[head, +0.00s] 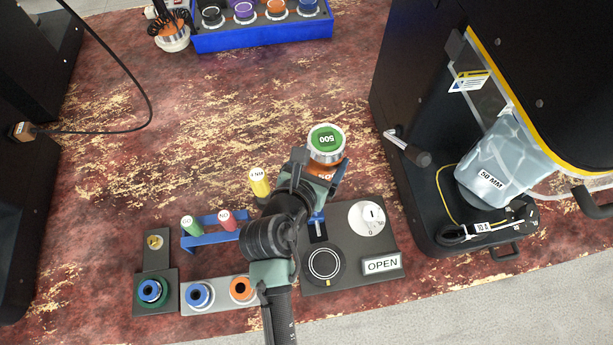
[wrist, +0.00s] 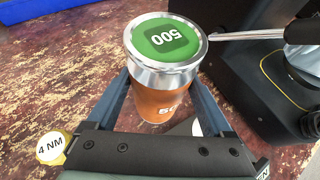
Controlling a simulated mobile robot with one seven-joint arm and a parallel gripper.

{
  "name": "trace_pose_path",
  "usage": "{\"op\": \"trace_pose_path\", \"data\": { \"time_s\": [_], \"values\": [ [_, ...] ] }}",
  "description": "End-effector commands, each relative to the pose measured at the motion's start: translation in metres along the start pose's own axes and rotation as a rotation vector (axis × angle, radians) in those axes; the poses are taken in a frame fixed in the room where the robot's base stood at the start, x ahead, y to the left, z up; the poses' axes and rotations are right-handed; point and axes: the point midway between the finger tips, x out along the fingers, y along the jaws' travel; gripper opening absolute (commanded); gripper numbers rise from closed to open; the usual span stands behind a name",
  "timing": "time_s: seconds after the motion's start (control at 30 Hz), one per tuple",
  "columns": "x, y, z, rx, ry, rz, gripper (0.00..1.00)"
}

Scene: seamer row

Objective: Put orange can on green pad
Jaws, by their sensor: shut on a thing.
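The orange can (head: 327,141) has an orange body, a silver rim and a green top marked 500. My gripper (head: 321,166) is shut on its body, one finger on each side. I cannot make out a plain green pad. A green ring (head: 140,294) surrounds a blue socket on a dark block at the lower left in the head view.
A black machine (head: 405,190) with a lever and a clear guard (head: 490,170) stands at the right. A grey panel (head: 385,245) with a dial and an OPEN sign is below the can. A blue tray (head: 260,40) of several cans is at the back.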

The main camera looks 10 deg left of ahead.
Motion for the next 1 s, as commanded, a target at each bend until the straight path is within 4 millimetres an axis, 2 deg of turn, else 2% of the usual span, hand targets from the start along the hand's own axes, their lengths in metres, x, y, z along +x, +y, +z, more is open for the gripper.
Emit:
{"op": "trace_pose_path", "data": {
  "time_s": [0.1,0.27,0.5,0.87,0.9,0.97,1.0],
  "values": [
    [0.008,0.000,-0.013,0.000,-0.006,0.001,0.00],
    [0.013,0.001,-0.021,0.002,-0.007,0.002,0.00],
    [0.028,0.000,-0.048,0.001,-0.007,0.002,0.00],
    [0.029,0.001,-0.051,0.001,-0.007,0.003,0.00],
    [0.029,0.000,-0.053,0.000,-0.002,0.001,0.89],
    [0.029,0.000,-0.053,0.000,-0.002,0.001,1.00],
    [0.029,0.000,-0.053,0.001,-0.002,0.001,1.00]
  ]
}}
